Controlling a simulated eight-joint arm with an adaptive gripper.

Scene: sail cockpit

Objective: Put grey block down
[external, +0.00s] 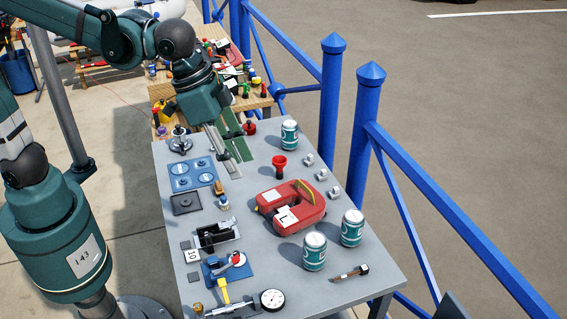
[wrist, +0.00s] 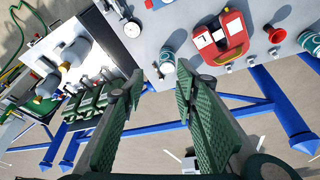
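My gripper (external: 243,167) is over the back left part of the grey table in the external view, pointing down. In the wrist view my gripper (wrist: 157,82) has its two green-padded fingers wide apart, with nothing held between them. No grey block shows in the grip. Which piece is the grey block I cannot tell for certain. A small dark grey square piece (external: 186,245) lies at the table's left edge, and a flat dark grey plate (external: 186,203) with a knob lies farther back. Several small light grey pieces (external: 322,175) lie along the right edge.
A red case (external: 290,207) lies mid-table, with a red funnel (external: 280,166) behind it. Teal cans (external: 314,251) stand at the front and back. A blue plate (external: 194,174) lies at the left. Blue railing posts (external: 366,115) stand along the right. Free grey surface lies around the case.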

